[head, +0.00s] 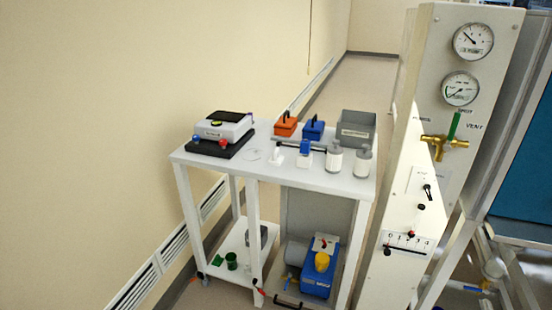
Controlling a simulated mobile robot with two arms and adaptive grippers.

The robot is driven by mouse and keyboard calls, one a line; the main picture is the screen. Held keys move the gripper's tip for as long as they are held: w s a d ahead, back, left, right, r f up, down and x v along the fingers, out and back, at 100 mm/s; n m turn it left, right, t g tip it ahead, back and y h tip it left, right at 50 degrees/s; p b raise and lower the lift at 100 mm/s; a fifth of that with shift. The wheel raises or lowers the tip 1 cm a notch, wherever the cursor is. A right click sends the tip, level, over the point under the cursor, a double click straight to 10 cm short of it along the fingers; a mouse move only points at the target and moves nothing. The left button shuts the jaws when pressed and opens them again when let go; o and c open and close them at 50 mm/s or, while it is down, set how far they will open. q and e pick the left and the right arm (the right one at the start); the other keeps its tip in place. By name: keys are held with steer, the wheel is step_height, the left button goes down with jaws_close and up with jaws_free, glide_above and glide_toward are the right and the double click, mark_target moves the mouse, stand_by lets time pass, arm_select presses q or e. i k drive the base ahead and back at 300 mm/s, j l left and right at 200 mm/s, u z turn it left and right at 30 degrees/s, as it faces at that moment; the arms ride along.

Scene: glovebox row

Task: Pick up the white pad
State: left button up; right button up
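A white cart table (290,178) stands ahead of me, mid-picture. A faint, flat whitish item (252,155) lies on its top, right of the black-based device; it is too small and pale to tell if it is the white pad. A small white piece (277,157) stands to the right of it. A white block with a blue top (304,157) is further right. Neither of my grippers shows in the head view.
A grey-white device (222,130) is on the tabletop's left. Orange (286,124) and blue (313,129) boxes, a grey bin (355,127) and two white bottles (334,159) are also there. A blue pump (318,275) sits below. A gauge panel (462,120) stands right.

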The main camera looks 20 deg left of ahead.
mark_target(276, 160)
steer(key=i+j+z, duration=0.1)
steer(key=j, duration=0.25)
steer(key=i+j+z, duration=0.1)
steer(key=i+j, duration=0.15)
steer(key=i+j+z, duration=0.1)
steer(key=j, duration=0.35)
